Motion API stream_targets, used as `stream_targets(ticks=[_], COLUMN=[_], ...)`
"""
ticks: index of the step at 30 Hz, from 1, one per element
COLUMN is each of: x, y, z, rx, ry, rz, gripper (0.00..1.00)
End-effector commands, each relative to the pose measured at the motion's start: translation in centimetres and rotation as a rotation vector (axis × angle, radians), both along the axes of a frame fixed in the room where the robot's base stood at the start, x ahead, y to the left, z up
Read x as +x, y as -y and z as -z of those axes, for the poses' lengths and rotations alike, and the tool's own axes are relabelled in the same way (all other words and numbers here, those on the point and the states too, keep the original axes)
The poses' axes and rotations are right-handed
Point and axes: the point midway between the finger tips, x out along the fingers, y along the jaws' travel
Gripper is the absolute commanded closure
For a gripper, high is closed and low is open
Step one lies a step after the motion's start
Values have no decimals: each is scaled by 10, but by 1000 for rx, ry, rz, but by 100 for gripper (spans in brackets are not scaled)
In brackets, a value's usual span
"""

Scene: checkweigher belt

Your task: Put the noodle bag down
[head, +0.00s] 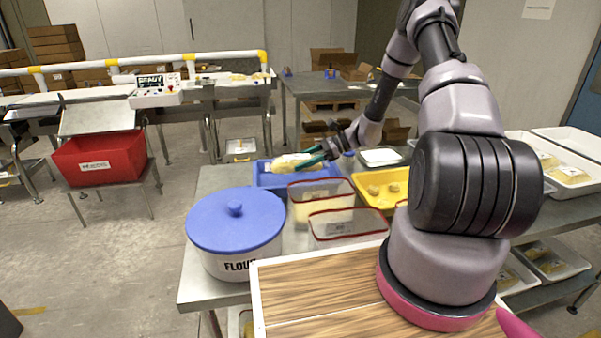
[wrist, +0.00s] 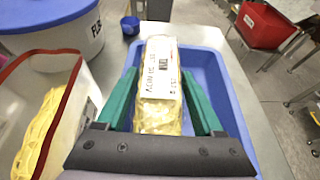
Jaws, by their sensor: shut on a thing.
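The noodle bag (wrist: 160,85) is a clear pack of yellow noodles with a white printed label. My gripper (wrist: 160,105) is shut on it, with a green finger along each side. In the head view the bag (head: 290,162) is held at the end of my gripper (head: 312,156), over the blue tray (head: 268,180). In the wrist view the blue tray (wrist: 238,125) lies beneath and around the bag. I cannot tell whether the bag touches the tray floor.
A flour tub with a blue lid (head: 235,218) stands front left of the tray. Red-rimmed clear containers (head: 350,240) stand close on the right, one with noodles. A yellow tray (head: 375,200) holds small lumps. A blue cup (wrist: 130,25) sits near the tub.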

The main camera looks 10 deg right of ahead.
Motion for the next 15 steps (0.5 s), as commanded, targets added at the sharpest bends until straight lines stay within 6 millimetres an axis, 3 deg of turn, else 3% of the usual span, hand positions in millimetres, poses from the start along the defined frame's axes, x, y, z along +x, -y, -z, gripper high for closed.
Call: stream_targets(ticks=[9, 15], x=[0, 0], y=[0, 0], z=[36, 36], rx=[1, 1], ry=[0, 0], rz=[1, 1], gripper=[100, 100])
